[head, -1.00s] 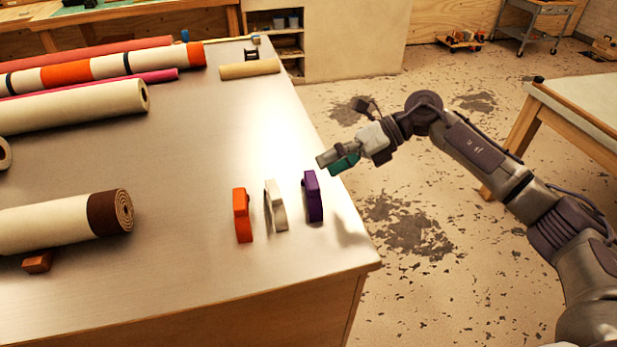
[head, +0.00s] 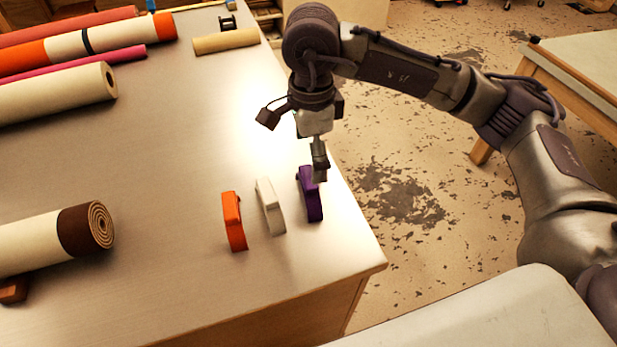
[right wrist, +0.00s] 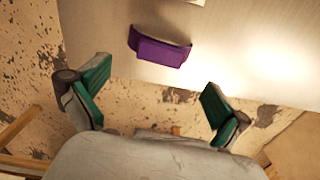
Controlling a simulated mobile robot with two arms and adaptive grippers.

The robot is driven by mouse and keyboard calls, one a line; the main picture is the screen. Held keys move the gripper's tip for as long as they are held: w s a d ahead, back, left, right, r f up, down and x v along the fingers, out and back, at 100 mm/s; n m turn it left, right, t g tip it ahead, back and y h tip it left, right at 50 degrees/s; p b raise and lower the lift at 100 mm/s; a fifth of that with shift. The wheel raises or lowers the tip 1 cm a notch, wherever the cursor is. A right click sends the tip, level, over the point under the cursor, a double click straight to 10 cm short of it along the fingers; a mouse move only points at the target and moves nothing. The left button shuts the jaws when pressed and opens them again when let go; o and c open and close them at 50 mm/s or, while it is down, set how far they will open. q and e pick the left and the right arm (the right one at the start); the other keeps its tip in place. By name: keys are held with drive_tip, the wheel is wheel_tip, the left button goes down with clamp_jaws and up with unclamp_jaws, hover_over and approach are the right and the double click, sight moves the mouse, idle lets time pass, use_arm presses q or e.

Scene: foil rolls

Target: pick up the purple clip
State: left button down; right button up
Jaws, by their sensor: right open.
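The purple clip (head: 311,203) stands on the metal table near its right edge, rightmost in a row of three clips. My right gripper (head: 319,172) points down at the clip's upper end in the head view and hides a small part of it. In the right wrist view the purple clip (right wrist: 160,49) lies ahead of the two spread fingers (right wrist: 152,98), apart from them. The green-padded fingers are open with nothing between them. My left gripper is not in view.
A white clip (head: 270,208) and an orange clip (head: 234,222) stand to the left of the purple one. Several rolls lie on the left of the table (head: 180,270), including a cream roll with a brown end (head: 88,228). The table's middle is bare.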

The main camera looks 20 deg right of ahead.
sight(308, 176)
drive_tip(key=shift+f, duration=0.4)
drive_tip(key=shift+w+f, duration=0.1)
drive_tip(key=shift+f, duration=0.1)
drive_tip(key=f+p, duration=0.2)
drive_tip(key=f, duration=0.2)
drive_tip(key=shift+a+f, duration=0.2)
drive_tip(key=shift+f, duration=0.25)
drive_tip(key=shift+c, duration=0.5)
drive_tip(key=c, duration=1.2)
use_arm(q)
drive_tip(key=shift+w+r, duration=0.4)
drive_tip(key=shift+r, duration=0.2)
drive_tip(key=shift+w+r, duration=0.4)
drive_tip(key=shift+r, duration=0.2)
